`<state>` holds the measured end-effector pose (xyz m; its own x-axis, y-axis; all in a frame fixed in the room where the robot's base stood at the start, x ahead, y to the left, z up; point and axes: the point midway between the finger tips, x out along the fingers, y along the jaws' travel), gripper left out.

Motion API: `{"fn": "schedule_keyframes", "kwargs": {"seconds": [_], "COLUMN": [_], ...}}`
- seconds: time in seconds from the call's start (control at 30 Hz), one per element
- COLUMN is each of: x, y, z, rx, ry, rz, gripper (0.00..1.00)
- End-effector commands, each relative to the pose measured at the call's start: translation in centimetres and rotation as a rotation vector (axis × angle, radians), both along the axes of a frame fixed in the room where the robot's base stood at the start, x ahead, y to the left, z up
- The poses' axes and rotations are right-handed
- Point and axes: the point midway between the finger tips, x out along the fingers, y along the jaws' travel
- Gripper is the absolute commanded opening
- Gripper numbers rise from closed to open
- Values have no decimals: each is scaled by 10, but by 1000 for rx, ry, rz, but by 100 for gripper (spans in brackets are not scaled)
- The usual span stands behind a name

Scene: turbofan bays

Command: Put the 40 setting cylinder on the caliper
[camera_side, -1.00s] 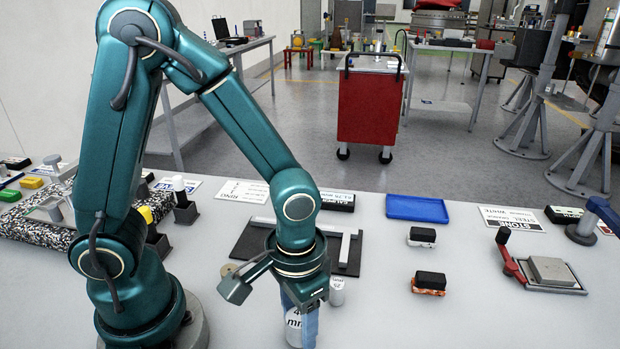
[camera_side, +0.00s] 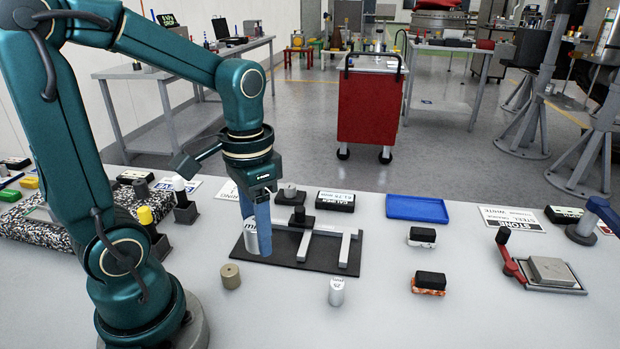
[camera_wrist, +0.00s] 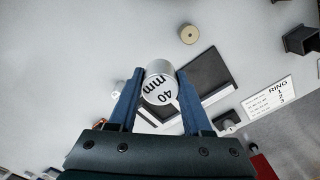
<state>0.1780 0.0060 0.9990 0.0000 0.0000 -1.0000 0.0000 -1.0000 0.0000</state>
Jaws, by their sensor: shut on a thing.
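The 40 setting cylinder (camera_wrist: 160,88) is silver with "40 mm" on its end, seen in the wrist view. My gripper (camera_side: 258,242) is shut on it, with a blue finger on each side. In the side view the cylinder (camera_side: 250,237) is mostly hidden by the fingers. It appears over the left part of a dark mat (camera_side: 300,262); I cannot tell its height. The grey caliper (camera_side: 325,231) lies on this mat to the right of my gripper, its jaws pointing toward the front. Part of its left end is hidden behind my fingers.
A smaller silver cylinder (camera_side: 336,292) stands in front of the mat, and a brass-coloured one (camera_side: 230,276) stands to its front left. A blue tray (camera_side: 417,208) lies at the back right.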

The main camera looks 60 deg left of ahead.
Motion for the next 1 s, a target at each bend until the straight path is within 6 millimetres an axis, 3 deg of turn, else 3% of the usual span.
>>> {"fn": "schedule_keyframes", "kwargs": {"seconds": [0.17, 0.3, 0.53, 0.77, 0.87, 1.0], "x": [0, 17, 57, 72, 72, 81], "y": [6, 16, 63, 102, 106, 92], "z": [5, 16, 25, 19, 13, 0], "rx": [0, 10, 20, 12, 2, -3], "ry": [0, -22, -27, -14, -3, 2], "rz": [-54, -213, -421, -425, -403, -401], "gripper": [0, 0, 0, 0, 0, 0]}}
